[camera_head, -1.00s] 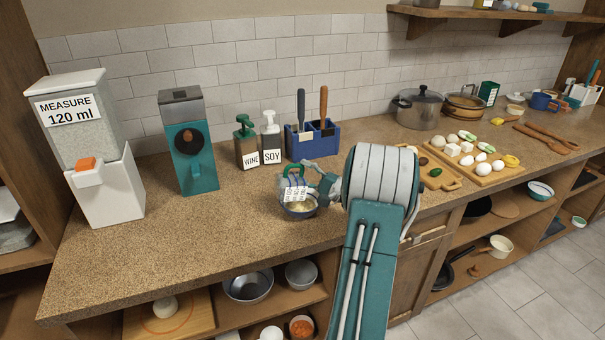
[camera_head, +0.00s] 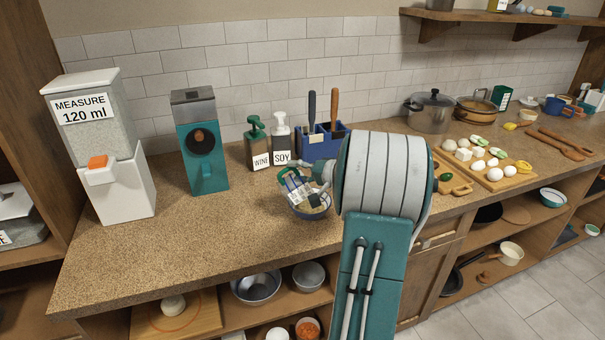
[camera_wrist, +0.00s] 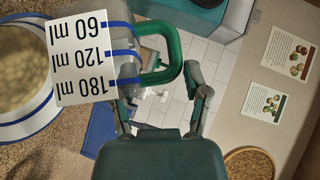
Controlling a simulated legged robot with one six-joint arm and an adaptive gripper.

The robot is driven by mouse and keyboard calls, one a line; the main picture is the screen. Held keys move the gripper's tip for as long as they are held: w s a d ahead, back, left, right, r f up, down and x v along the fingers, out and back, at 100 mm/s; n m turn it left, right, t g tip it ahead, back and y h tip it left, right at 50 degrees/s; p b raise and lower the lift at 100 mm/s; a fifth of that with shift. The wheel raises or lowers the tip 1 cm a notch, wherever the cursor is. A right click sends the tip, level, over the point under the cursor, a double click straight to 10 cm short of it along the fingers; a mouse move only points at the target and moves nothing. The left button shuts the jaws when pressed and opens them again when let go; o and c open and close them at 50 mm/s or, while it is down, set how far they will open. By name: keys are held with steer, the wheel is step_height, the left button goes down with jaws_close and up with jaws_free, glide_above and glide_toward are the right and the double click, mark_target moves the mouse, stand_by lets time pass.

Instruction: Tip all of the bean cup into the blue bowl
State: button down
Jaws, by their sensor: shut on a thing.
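The bean cup (camera_head: 297,186) is a clear measuring cup with blue bands, a green handle and a 60/120/180 ml label. It is steeply tilted over the blue bowl (camera_head: 312,214), which stands on the counter. My gripper (camera_head: 322,172) is shut on the cup's green handle. The wrist view shows the cup (camera_wrist: 122,40) and my gripper (camera_wrist: 163,98) around the handle. The bowl (camera_wrist: 58,122) is at the left there, with pale contents inside. The label hides most of the cup's inside, so I cannot tell whether beans are left in it.
Wine (camera_head: 258,148) and soy (camera_head: 281,140) bottles and a blue utensil holder (camera_head: 318,146) stand behind the bowl. A teal grinder (camera_head: 201,143) and a white dispenser (camera_head: 105,145) are to the left. A food board (camera_head: 490,170) is to the right. Counter left of the bowl is clear.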

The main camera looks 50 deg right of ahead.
mark_target(284, 184)
steer(key=shift+w+a+r+n+g+h, duration=0.15)
steer(key=shift+w+a+n+g+h, duration=0.05)
steer(key=shift+a+n+g+h, duration=0.2)
steer(key=shift+w+a+r+n+g+h, duration=0.2)
steer(key=shift+a+n+g+h, duration=0.1)
steer(key=shift+a+n+g, duration=0.15)
steer(key=shift+w+a+f+n+g+h, duration=0.2)
steer(key=shift+a+n+g+h, duration=0.05)
steer(key=shift+n+g+h, duration=0.3)
steer(key=shift+w+a+f+n+g+h, duration=0.15)
steer(key=shift+a+f+n+g+h, duration=0.1)
steer(key=shift+n+g+h, duration=0.25)
steer(key=shift+w+a+f+n+g+h, duration=0.1)
steer(key=shift+a+f+n+g+h, duration=0.1)
steer(key=shift+f+n+g+h, duration=0.9)
steer(key=shift+f+g+h, duration=0.25)
steer(key=shift+h, duration=0.4)
